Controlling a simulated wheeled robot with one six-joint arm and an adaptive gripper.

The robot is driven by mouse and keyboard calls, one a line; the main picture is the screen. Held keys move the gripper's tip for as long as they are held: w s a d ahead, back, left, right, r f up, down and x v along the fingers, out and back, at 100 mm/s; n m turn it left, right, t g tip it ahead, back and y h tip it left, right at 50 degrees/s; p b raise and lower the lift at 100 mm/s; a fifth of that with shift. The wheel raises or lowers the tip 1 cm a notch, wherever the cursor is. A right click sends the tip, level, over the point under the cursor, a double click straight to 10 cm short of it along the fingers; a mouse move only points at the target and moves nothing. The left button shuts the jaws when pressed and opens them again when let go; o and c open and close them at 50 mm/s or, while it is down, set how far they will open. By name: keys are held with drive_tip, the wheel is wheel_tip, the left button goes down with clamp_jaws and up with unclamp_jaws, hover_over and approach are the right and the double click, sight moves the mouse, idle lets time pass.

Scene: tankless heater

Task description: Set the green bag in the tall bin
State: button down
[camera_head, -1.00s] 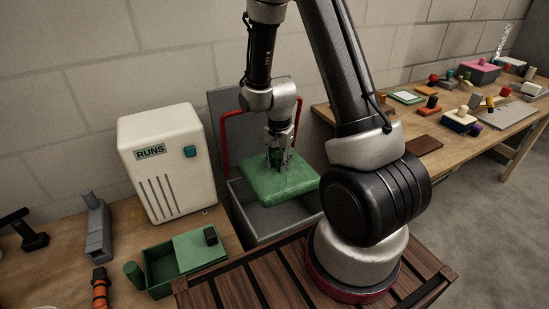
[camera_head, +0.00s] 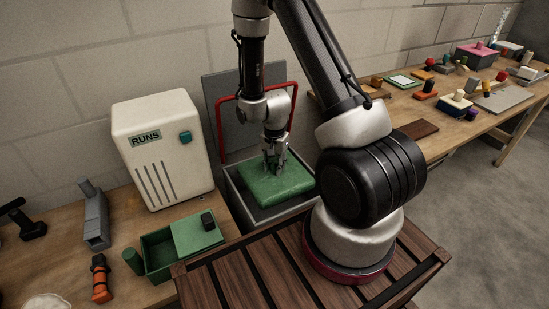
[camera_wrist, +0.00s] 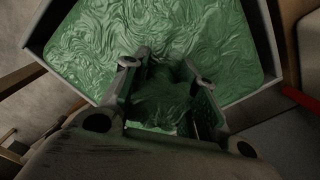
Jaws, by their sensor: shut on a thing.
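The green bag (camera_head: 275,186) is a flat, square, wrinkled bundle at the mouth of the tall grey bin (camera_head: 235,196). My gripper (camera_head: 275,168) is above it, pointing down, shut on the bag's top. In the wrist view the bag (camera_wrist: 160,40) fills most of the bin's opening, with the bin's grey rim (camera_wrist: 262,30) around it. The gripper's fingers (camera_wrist: 165,90) pinch a raised fold of the bag there. The bag appears level with or just inside the rim; how deep the bin goes below it is hidden.
The bin's grey lid stands raised behind, with a red bar handle (camera_head: 221,125). A white heater (camera_head: 160,155) marked RUNS stands left of the bin on a wooden bench. A green box (camera_head: 185,245) sits in front of it. A second cluttered table (camera_head: 460,110) is at right.

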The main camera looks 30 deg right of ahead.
wheel_tip(320, 180, down, 14)
idle(0.7)
drive_tip(key=shift+f, duration=0.45)
idle(0.6)
drive_tip(key=c, duration=1.1)
unclamp_jaws()
drive_tip(key=shift+o, duration=0.2)
wheel_tip(320, 180, up, 12)
